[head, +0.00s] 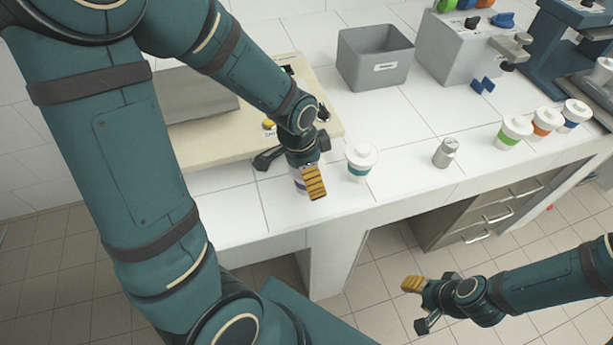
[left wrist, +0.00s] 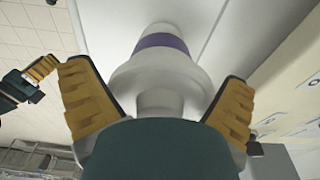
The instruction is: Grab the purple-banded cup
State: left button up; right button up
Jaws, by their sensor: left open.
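The purple-banded cup (head: 299,182) is white and stands near the front edge of the counter, mostly hidden behind my left gripper (head: 290,172). In the left wrist view its purple band (left wrist: 162,43) shows at the top, with the wide white lid nearer the camera. My left gripper is open in that view (left wrist: 158,100), with one yellow-padded finger on each side of the cup and gaps visible between pads and lid. My right gripper (head: 418,305) is open and empty, low in front of the counter; it also shows at the left wrist view's left edge (left wrist: 35,78).
A teal-banded cup (head: 362,162) stands close to the right of my left gripper. A grey can (head: 445,153) is farther right, then green- (head: 514,132), orange- (head: 546,122) and blue-banded (head: 573,115) cups. A grey bin (head: 375,58) and a machine (head: 460,50) stand behind.

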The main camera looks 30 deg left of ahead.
pick_arm(q)
jog(key=c, duration=1.2)
